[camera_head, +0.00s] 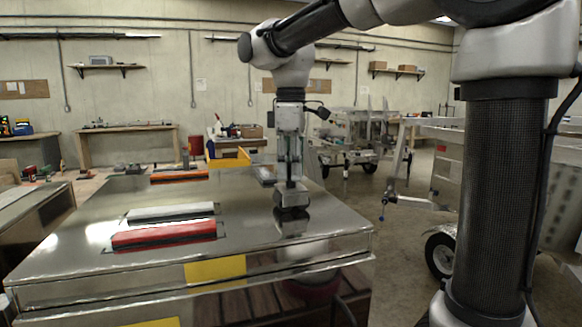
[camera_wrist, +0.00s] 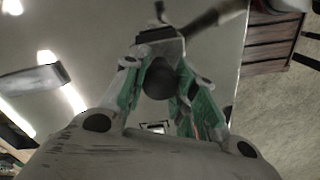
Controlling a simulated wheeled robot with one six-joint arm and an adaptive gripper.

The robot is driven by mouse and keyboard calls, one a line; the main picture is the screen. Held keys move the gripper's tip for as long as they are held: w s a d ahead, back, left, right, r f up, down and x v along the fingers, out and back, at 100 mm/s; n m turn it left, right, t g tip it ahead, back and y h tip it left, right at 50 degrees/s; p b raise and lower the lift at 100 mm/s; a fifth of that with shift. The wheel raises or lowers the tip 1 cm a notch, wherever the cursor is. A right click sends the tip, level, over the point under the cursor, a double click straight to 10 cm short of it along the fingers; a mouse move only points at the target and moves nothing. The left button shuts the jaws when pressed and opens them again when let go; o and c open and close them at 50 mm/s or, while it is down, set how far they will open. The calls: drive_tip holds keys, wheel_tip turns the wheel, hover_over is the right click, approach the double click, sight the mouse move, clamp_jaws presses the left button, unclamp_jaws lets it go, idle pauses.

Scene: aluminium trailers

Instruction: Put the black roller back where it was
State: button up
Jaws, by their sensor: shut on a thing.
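My gripper (camera_head: 289,183) points straight down over the right part of a shiny metal table top (camera_head: 250,225). Its green-sided fingers are closed around the black roller (camera_wrist: 158,80), whose dark rounded end shows between them in the wrist view. In the head view the roller is mostly hidden by the grey fingertips, with a dark rounded part at their left side. A dark reflection lies just below. I cannot tell whether the roller touches the table top or hangs slightly above it.
A red bar (camera_head: 164,235) and a white bar (camera_head: 171,211) lie left of my gripper. An orange bar (camera_head: 179,175) lies farther back. The table's right edge is close to my gripper. A trailer (camera_head: 358,135) stands beyond on the floor.

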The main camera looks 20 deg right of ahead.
drive_tip(key=shift+f, duration=0.25)
drive_tip(key=shift+s+f, duration=0.1)
drive_tip(key=shift+f, duration=0.3)
clamp_jaws()
drive_tip(key=o, duration=1.1)
unclamp_jaws()
drive_tip(key=shift+c, duration=0.2)
drive_tip(key=shift+r, duration=0.1)
wheel_tip(320, 180, up, 13)
